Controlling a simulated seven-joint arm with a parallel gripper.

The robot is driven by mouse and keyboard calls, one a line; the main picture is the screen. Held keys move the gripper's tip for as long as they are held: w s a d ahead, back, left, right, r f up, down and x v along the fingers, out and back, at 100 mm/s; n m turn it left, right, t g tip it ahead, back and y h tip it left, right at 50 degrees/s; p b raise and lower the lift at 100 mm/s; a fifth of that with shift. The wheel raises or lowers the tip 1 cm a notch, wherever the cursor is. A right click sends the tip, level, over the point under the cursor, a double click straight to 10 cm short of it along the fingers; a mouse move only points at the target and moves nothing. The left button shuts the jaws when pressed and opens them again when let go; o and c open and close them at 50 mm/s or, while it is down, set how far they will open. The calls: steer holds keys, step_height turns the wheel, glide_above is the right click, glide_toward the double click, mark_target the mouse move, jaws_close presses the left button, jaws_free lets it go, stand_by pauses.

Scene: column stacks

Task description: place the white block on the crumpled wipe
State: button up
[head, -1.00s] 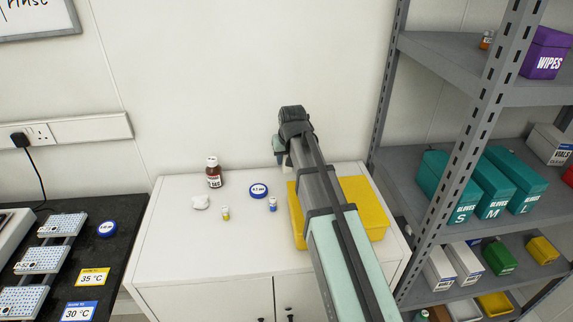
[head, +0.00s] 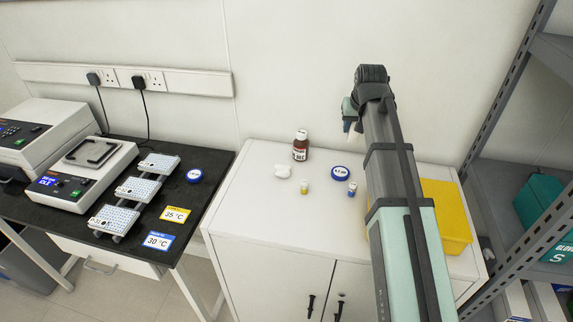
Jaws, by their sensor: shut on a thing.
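The crumpled wipe (head: 283,172) is a small white lump on the left part of the white cabinet top (head: 262,205). My gripper (head: 352,127) is up above the back of the cabinet, to the right of the wipe and clear of it. It is small in view and partly hidden by my own arm. It is shut on a small pale piece (head: 347,126), which looks like the white block. No other white block shows on the cabinet top.
A brown bottle (head: 300,147) stands behind the wipe. Two small vials, yellow (head: 304,188) and blue (head: 352,189), and a blue tape roll (head: 340,173) are to its right. A yellow bin (head: 445,215) is partly behind my arm. The cabinet top's front left is clear.

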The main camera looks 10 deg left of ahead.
steer(key=s+a+r+n, duration=0.2)
steer(key=s+a, duration=0.1)
steer(key=a, duration=0.9)
steer(key=r+n+g+y, duration=0.1)
steer(key=r+n+y, duration=0.1)
steer(key=n, duration=0.3)
glide_above(281, 165)
steer(key=shift+f, duration=5.15)
steer(key=shift+f, duration=0.1)
steer(key=o, duration=1)
steer(key=v, duration=1.2)
steer(key=shift+w+d, duration=0.15)
steer(key=shift+d, duration=0.1)
